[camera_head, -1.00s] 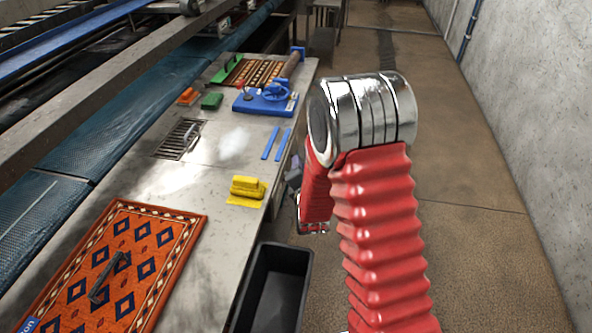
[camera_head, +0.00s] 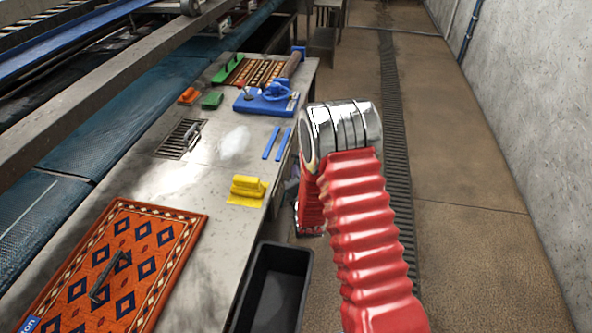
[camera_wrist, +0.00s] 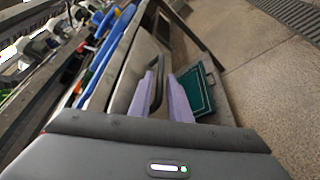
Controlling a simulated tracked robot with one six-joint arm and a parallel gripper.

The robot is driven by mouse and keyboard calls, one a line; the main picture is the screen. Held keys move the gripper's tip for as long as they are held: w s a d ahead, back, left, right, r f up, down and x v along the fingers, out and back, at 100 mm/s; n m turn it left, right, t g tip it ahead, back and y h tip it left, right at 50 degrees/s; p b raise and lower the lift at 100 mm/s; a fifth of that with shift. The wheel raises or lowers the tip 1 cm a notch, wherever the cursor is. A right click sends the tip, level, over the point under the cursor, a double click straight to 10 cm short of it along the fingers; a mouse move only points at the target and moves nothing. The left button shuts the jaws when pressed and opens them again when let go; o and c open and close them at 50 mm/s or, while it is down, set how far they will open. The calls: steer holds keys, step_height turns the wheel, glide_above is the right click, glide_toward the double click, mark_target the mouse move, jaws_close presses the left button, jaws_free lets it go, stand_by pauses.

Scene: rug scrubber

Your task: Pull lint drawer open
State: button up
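In the wrist view, the two pale purple fingers of my gripper (camera_wrist: 162,78) are apart, with a visible gap between them. A dark, curved bar handle (camera_wrist: 159,88) stands on a grey front panel (camera_wrist: 142,70), which seems to be the lint drawer's front under the worktable. The handle shows in the gap, close to the left finger; I cannot tell whether they touch. In the head view, my arm hangs beside the table's right edge. It hides the drawer and most of my gripper there.
A dark green panel (camera_wrist: 197,92) lies just right of the right finger. A black bin (camera_head: 273,290) stands beside the worktable (camera_head: 190,185). A yellow scrubber (camera_head: 247,190) and a patterned rug (camera_head: 125,262) are on top. The floor to the right is clear.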

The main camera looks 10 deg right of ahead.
steer(key=shift+x, duration=1.7)
steer(key=shift+c, duration=0.2)
jaws_close()
steer(key=shift+f, duration=0.1)
